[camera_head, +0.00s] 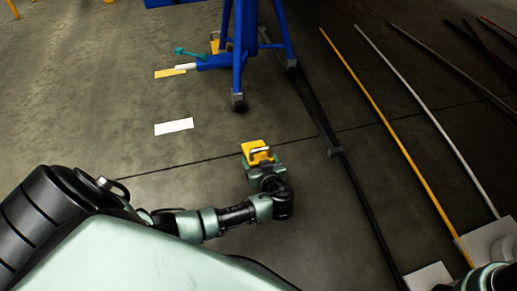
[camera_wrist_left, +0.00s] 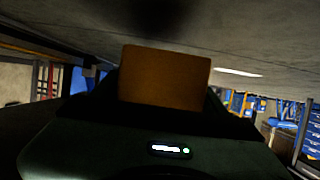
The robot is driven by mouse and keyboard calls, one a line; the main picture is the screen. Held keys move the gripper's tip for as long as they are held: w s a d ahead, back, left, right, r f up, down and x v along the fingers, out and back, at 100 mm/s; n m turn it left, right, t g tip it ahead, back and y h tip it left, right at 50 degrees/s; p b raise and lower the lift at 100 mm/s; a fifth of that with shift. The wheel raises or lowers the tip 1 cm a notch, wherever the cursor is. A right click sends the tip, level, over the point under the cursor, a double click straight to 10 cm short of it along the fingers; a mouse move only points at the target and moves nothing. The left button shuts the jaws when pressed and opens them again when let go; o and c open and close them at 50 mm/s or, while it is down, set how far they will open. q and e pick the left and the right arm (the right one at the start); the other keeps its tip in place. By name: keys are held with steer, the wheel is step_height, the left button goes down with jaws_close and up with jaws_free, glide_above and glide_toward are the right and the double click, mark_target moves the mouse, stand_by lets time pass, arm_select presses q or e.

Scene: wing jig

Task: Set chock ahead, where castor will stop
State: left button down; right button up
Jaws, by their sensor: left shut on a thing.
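My left gripper (camera_head: 264,170) is shut on a yellow chock (camera_head: 257,149) with a pale handle, held low near the floor. In the left wrist view the chock (camera_wrist_left: 165,75) is a dark orange block between the fingers; whether it touches the floor I cannot tell. The blue wing jig stand (camera_head: 240,50) is beyond the chock. Its nearest castor (camera_head: 238,101) is a little above and left of the chock in the picture, with clear floor between. Another yellow piece (camera_head: 215,42) is by the farther leg, partly hidden.
A white floor mark (camera_head: 174,126) and a yellow one (camera_head: 170,73) are left of the castor. A dark strip or cable (camera_head: 335,150) runs along the floor to the right. Long yellow and grey bars (camera_head: 390,125) extend farther right. The floor at left is open.

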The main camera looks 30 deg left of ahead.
arm_select(q)
steer(key=shift+w+f+b, duration=0.1)
steer(key=shift+f+b, duration=1.45)
steer(key=shift+f, duration=0.65)
steer(key=shift+r, duration=0.1)
steer(key=c, duration=0.6)
jaws_free()
steer(key=shift+f, duration=0.3)
steer(key=o, duration=0.5)
steer(key=shift+c, duration=0.2)
steer(key=shift+r, duration=0.1)
steer(key=shift+r, duration=0.15)
